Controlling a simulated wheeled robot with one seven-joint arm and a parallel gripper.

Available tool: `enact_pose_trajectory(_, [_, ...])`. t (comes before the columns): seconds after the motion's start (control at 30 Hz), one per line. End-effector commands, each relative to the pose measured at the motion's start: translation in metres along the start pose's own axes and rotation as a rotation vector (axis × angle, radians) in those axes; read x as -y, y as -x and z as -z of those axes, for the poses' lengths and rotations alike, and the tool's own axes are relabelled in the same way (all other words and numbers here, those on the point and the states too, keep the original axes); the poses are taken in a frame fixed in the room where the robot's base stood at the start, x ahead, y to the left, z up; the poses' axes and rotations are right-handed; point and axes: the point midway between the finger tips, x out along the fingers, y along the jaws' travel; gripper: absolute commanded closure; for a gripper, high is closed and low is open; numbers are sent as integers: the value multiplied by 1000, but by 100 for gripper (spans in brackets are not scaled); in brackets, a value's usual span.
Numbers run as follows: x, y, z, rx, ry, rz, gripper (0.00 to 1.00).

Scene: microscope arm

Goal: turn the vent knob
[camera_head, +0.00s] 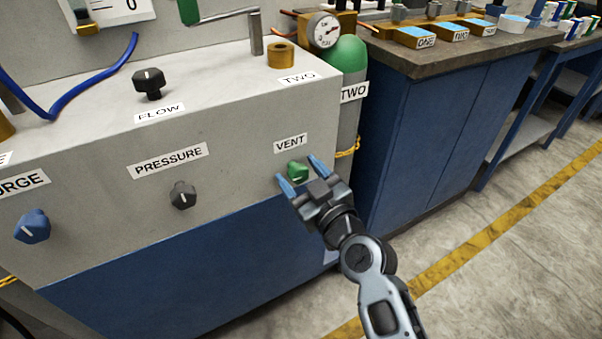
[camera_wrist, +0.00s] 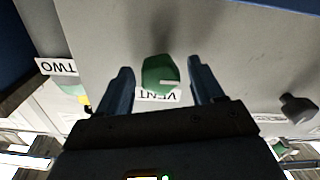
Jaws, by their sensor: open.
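The vent knob (camera_head: 297,171) is green with a white pointer line and sits on the grey front panel under the VENT label (camera_head: 290,143). It also shows in the wrist view (camera_wrist: 160,75), where the label is upside down and partly covered by the knob. My gripper (camera_head: 303,172) is open, with one blue finger on each side of the knob in both views. The fingers are apart from the knob's sides, with a gap on each side. I cannot tell how deep the fingertips reach over the knob.
The grey PRESSURE knob (camera_head: 183,195) and the blue knob (camera_head: 32,226) are to the left on the same panel. The black FLOW knob (camera_head: 149,83) stands on top. A green cylinder (camera_head: 347,56) is behind to the right, beside a blue cabinet (camera_head: 425,130). The floor at right is clear.

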Motion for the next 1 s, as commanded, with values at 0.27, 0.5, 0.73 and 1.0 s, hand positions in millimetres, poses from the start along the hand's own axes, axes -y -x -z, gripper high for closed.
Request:
enact_pose_trajectory(0.27, [0,-1,0,1,0,0,35])
enact_pose_trajectory(0.5, [0,-1,0,1,0,0,58])
enact_pose_trajectory(0.73, [0,-1,0,1,0,0,80])
enact_pose_trajectory(1.0, [0,-1,0,0,-1,0,88])
